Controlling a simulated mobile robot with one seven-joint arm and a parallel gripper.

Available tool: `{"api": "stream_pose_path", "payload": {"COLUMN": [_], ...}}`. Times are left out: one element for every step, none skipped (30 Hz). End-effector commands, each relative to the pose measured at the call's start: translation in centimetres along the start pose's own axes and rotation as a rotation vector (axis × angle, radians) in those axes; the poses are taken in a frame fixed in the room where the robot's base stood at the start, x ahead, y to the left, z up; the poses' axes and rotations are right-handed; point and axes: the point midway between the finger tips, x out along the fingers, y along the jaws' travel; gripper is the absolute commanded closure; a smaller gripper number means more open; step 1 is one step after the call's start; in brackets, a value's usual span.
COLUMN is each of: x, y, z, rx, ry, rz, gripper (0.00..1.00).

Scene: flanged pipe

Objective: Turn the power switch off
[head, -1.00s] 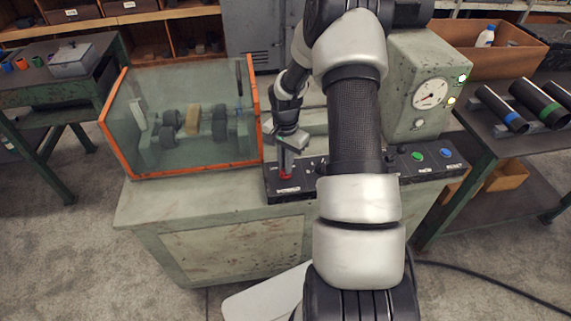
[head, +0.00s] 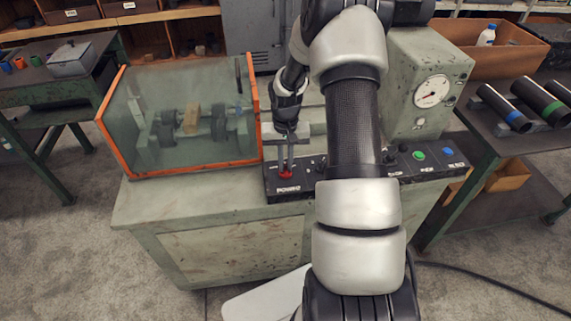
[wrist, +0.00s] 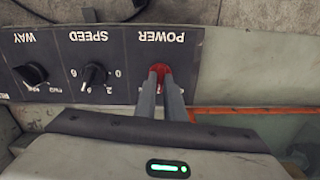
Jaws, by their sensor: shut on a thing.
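The red power switch (head: 286,175) sits at the left end of the black control panel (head: 300,190), above the POWER label. In the wrist view the red switch (wrist: 160,68) shows between and behind my two fingertips, under upside-down POWER lettering. My gripper (head: 286,168) reaches down to the panel from above and is shut on the switch. In the wrist view my gripper (wrist: 161,76) has its narrow fingers close together on it. The fingers partly hide the switch, so its exact position is hard to read.
The speed knob (wrist: 95,75) and way knob (wrist: 33,75) are beside the switch. An orange-framed clear guard (head: 190,115) stands close to the left. A dial gauge (head: 432,92) is on the housing at right; its lamps look dark. My arm covers the panel's middle.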

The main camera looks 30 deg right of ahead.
Motion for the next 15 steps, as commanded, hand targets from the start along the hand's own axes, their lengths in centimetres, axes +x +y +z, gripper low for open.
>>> {"api": "stream_pose_path", "payload": {"x": [0.02,0.02,0.01,0.01,0.0,0.0,0.0,-0.01,-0.01,-0.01,-0.02,-0.02,-0.02,-0.03,-0.03], "y": [-0.04,-0.05,-0.05,-0.05,-0.06,-0.06,-0.07,-0.07,-0.07,-0.06,-0.05,-0.04,-0.03,-0.02,0.0], "z": [-0.02,-0.02,-0.02,-0.02,-0.01,-0.01,0.0,0.0,0.0,0.01,0.01,0.01,0.01,0.01,0.01], "rx": [-0.044,-0.072,-0.11,-0.139,-0.167,-0.205,-0.233,-0.262,-0.3,-0.328,-0.356,-0.394,-0.422,-0.451,-0.488], "ry": [0.001,0.001,0.001,0.001,0.001,0.0,0.0,0.0,0.0,0.0,0.0,0.0,0.0,0.0,0.0], "rz": [-0.001,-0.001,-0.001,-0.001,-0.001,-0.001,-0.001,-0.001,-0.001,-0.001,-0.001,-0.001,-0.001,-0.001,0.0], "gripper": [1.0,1.0,1.0,1.0,1.0,1.0,1.0,1.0,1.0,1.0,1.0,1.0,1.0,1.0,1.0]}}
